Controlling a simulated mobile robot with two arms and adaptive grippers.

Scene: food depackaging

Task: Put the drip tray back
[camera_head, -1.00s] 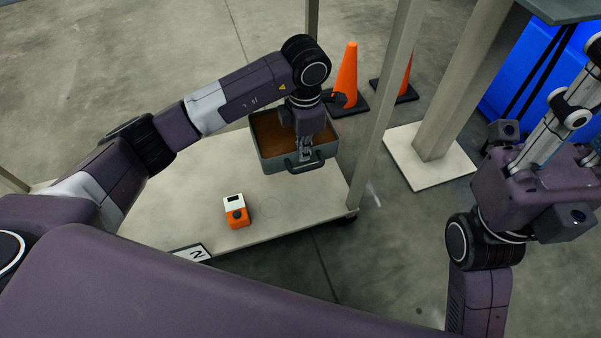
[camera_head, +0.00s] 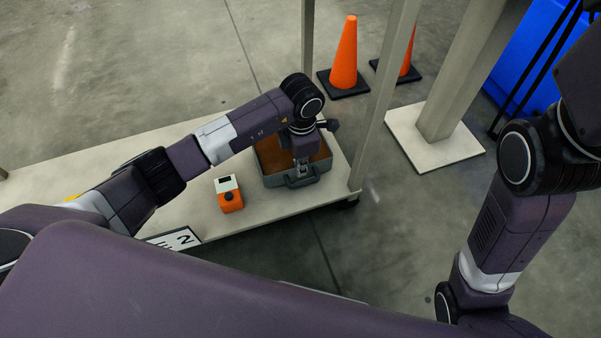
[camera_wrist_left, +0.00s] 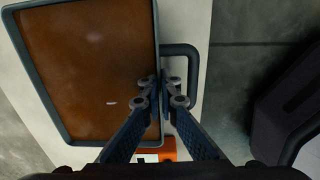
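The drip tray (camera_head: 318,176) is a grey rectangular pan with a brown inside and a handle on its near side. In the head view it appears to rest on the pale lower shelf, level. My left gripper (camera_head: 301,172) reaches down at its near wall. In the left wrist view, the left fingers (camera_wrist_left: 163,88) close on the wall of the tray (camera_wrist_left: 64,139) beside the handle (camera_wrist_left: 194,64). My right gripper is outside the views; only right arm links show.
The pale shelf (camera_head: 258,221) holds an orange-and-white device (camera_head: 229,195) left of the tray and a numbered sign (camera_head: 178,240) at its near edge. A pale post (camera_head: 379,108) rises right of the tray. Orange cones (camera_head: 344,57) and a blue bin (camera_head: 529,60) stand beyond.

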